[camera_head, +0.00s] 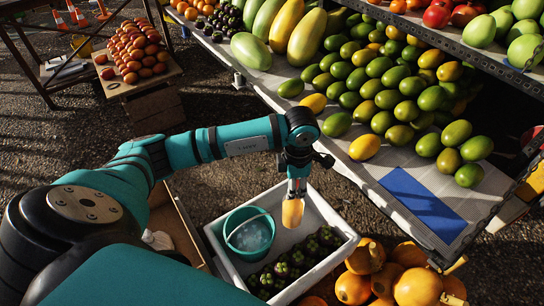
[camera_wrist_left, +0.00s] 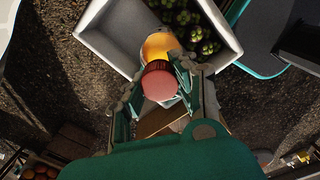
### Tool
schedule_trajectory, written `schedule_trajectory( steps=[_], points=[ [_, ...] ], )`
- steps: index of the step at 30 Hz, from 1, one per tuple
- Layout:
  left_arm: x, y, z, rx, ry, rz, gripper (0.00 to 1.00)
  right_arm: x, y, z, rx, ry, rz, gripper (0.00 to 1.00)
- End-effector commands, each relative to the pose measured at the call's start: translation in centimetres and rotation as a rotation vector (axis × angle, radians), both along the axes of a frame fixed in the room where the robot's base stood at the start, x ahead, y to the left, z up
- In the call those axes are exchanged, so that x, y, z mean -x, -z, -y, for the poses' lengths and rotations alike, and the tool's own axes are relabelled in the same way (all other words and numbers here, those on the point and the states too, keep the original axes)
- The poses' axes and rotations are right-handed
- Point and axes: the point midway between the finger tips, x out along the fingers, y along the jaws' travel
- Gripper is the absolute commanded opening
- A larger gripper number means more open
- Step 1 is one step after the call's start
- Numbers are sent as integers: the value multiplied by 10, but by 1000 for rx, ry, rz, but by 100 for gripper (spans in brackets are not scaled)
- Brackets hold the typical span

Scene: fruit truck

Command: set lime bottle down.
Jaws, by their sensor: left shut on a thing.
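My left gripper (camera_head: 297,180) points down over the white crate and is shut on a bottle (camera_head: 292,213). In the head view the bottle's lower part shows yellow-orange. In the left wrist view the bottle (camera_wrist_left: 160,48) shows a pink-red round end, a dark ribbed band and a yellow body between the fingers of my left gripper (camera_wrist_left: 160,88). I see no lime colour on it. The bottle appears to hang above the crate; its height over it is hard to tell. My right gripper is not in view.
The white crate (camera_head: 338,222) holds a teal bucket (camera_head: 240,222) and dark green fruits (camera_head: 300,258). A display shelf with limes, lemons and melons stands behind; a blue mat (camera_head: 420,205) lies on its bare right part. Orange pumpkins (camera_head: 418,286) sit at the lower right.

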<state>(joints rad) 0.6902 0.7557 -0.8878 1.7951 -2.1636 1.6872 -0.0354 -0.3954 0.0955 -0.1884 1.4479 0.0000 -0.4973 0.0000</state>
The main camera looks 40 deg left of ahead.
Motion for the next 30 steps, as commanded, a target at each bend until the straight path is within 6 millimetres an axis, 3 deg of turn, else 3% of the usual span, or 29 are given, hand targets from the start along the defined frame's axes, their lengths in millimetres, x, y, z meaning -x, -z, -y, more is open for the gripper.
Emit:
schedule_trajectory(
  steps=[1,15,30],
  points=[
    [-7,13,-2,1,-106,4,0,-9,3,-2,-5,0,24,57],
    [-55,61,-19,-1,-1159,3,0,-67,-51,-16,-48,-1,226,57],
    [-97,106,-34,-4,-2275,-3,0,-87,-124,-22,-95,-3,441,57]
  ],
)
